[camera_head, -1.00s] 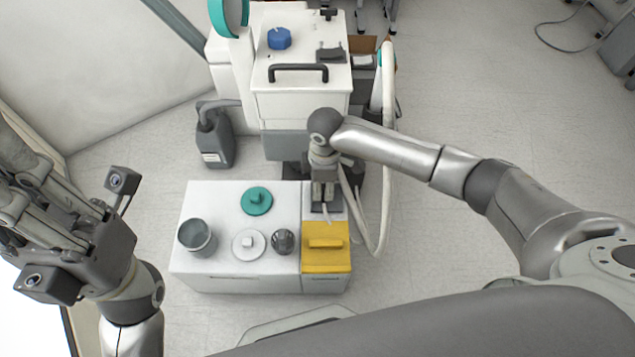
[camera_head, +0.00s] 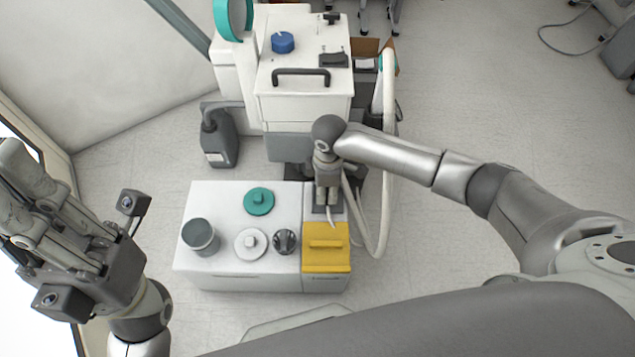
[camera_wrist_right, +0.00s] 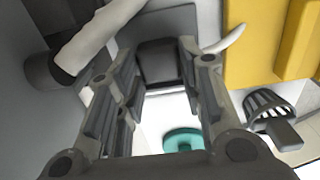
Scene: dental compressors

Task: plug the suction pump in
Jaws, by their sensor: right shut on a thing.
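My right gripper (camera_head: 328,205) points down over the back right part of a low white unit (camera_head: 225,268). It is shut on a dark grey block-like piece (camera_wrist_right: 168,60), probably the plug, seen between its fingers in the right wrist view. A short white cord (camera_head: 331,217) shows just below the fingers and beside them in the wrist view (camera_wrist_right: 232,40). Whether the piece touches the unit is hidden. A large white machine (camera_head: 305,105) stands behind; I cannot tell which unit is the suction pump. My left gripper (camera_head: 15,185) is at the far left, its fingers apart, empty.
A yellow cover (camera_head: 326,258) lies just in front of the right gripper. A teal lid (camera_head: 259,201), a grey cup (camera_head: 200,237), a white lid (camera_head: 250,243) and a dark strainer (camera_head: 285,241) are on the unit. A white hose (camera_head: 386,175) loops to the right.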

